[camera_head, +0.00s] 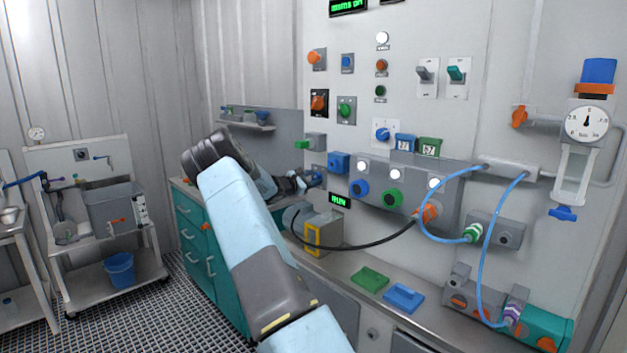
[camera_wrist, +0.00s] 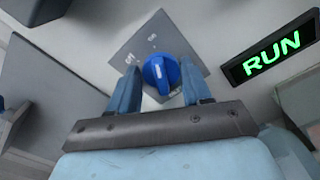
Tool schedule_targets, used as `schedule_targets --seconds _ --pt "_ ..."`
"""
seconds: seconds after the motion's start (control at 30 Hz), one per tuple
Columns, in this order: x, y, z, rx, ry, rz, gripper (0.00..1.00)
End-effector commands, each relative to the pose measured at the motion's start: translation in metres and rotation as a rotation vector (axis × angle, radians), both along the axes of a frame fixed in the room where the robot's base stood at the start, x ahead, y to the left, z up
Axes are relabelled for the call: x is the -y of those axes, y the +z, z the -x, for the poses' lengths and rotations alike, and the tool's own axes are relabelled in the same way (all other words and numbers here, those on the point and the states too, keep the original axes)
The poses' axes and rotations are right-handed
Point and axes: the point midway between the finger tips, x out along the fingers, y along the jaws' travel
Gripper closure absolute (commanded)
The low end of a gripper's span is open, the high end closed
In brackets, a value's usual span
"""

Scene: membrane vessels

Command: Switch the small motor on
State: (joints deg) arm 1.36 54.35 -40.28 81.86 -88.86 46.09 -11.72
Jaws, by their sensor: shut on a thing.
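A blue rotary knob (camera_wrist: 166,76) sits on a grey square plate (camera_wrist: 143,43) with small white markings, too small to read surely. Its white mark points roughly up in the wrist view. My gripper (camera_wrist: 160,84) has its two blue fingers on either side of the knob and is shut on it. Beside the plate a black display (camera_wrist: 272,55) shows RUN in green; it also shows in the head view (camera_head: 340,201). In the head view my gripper (camera_head: 308,181) reaches the wall panel, and the knob is mostly hidden. A grey box with a yellow frame (camera_head: 325,232), possibly the motor, stands on the bench below.
A blue block (camera_head: 339,162) and a green-knobbed switch (camera_head: 311,142) are close to my gripper. A black cable (camera_head: 355,247) loops over the bench. Green (camera_head: 369,279) and blue (camera_head: 404,297) pads lie on the bench. A cart (camera_head: 110,281) stands at left.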

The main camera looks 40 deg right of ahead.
Motion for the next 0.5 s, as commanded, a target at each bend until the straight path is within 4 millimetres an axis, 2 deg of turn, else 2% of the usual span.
schedule_targets --seconds 0.03,0.37,0.4,0.5 --pt "-0.0036 -0.0048 -0.0024 -0.001 0.005 -0.007 0.82" --pt "-0.0035 -0.0049 -0.0023 -0.001 0.005 -0.007 0.82" --pt "-0.0035 -0.0049 -0.0023 -0.001 0.005 -0.007 0.47" --pt "-0.0025 -0.0037 -0.0016 0.001 0.004 -0.005 0.38"
